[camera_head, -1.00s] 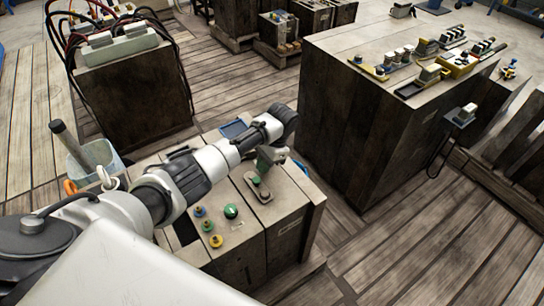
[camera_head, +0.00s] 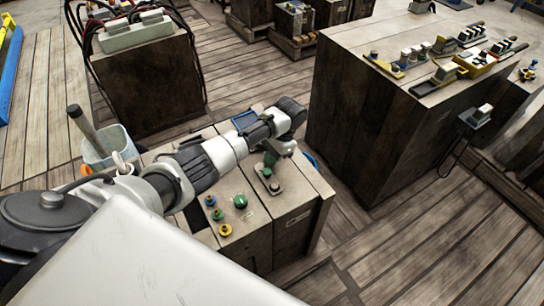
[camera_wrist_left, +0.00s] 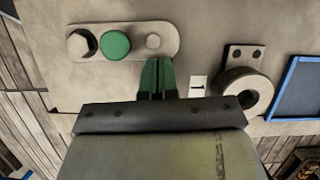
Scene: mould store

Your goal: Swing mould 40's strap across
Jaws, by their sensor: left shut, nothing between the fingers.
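A grey strap (camera_head: 270,181) lies on top of a dark-sided mould block (camera_head: 292,190) with a pale top; no number is legible. In the left wrist view the strap (camera_wrist_left: 136,29) is an oblong plate with a dark socket at one end, a green disc (camera_wrist_left: 115,45) and a pale bolt head (camera_wrist_left: 153,41) at the other. My left gripper (camera_wrist_left: 157,65) is shut and empty, its green fingertips beside the strap's bolt end. Whether they touch it is unclear. In the head view this gripper (camera_head: 270,165) is over the strap, partly hiding it. My right gripper is out of view.
Green, blue and yellow knobs (camera_head: 225,230) stand on the neighbouring top. A ring fitting (camera_wrist_left: 242,92) and a blue-rimmed tray (camera_wrist_left: 300,90) are right of my fingers. A large block with several devices (camera_head: 345,55) stands to the right. Planked floor is clear at lower right.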

